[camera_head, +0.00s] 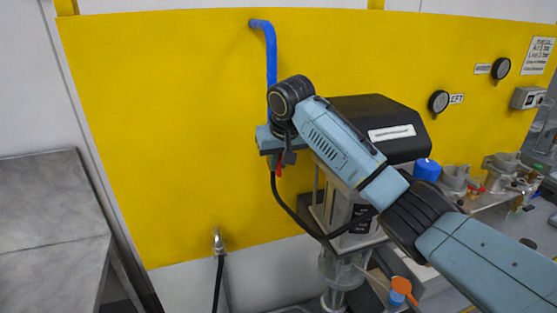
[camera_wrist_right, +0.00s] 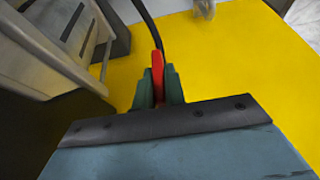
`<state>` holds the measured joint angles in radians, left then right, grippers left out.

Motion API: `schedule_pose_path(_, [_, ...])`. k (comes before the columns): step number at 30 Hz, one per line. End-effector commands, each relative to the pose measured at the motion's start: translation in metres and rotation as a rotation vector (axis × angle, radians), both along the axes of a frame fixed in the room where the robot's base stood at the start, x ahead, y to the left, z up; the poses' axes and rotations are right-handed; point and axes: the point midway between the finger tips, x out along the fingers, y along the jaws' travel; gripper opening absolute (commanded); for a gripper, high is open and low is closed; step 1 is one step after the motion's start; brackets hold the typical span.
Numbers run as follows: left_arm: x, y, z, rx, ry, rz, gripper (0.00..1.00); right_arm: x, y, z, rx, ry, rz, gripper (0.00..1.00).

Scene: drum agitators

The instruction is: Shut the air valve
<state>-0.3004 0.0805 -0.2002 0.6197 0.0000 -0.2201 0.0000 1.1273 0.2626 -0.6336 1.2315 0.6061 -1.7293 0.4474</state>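The air valve shows by its red lever (camera_head: 279,170), just under the blue pipe on the yellow wall panel. In the right wrist view the red lever (camera_wrist_right: 157,77) stands between the two green fingers of my right gripper (camera_wrist_right: 159,88). The fingers lie close against it on both sides, with no clear gap. In the head view my right gripper (camera_head: 283,160) points down at the lever, and my wrist covers most of the valve body. My left gripper is not in view.
The blue pipe (camera_head: 270,55) runs down the yellow panel (camera_head: 160,120). A black hose (camera_head: 296,216) curves below the valve. A black-topped machine (camera_head: 400,118) stands close to the right, behind my arm. A grey bench (camera_head: 50,215) is at the left. A wall tap (camera_head: 218,240) sits lower.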

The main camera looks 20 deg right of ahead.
Motion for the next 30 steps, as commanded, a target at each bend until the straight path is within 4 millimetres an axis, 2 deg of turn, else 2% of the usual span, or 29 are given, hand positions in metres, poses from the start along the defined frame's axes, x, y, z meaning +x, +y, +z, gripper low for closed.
schedule_pose_path(8, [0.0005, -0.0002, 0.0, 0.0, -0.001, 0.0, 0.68, -0.0002, -0.0002, -0.0003, 0.039, 0.002, 0.0, 0.0])
schedule_pose_path(21, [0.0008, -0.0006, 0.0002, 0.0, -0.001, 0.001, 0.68, 0.0001, -0.0047, -0.0008, 0.452, 0.016, 0.0, 0.0])
schedule_pose_path(30, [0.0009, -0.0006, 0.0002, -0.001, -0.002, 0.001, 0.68, 0.0003, -0.0052, -0.0002, 0.499, 0.015, 0.001, 0.0])
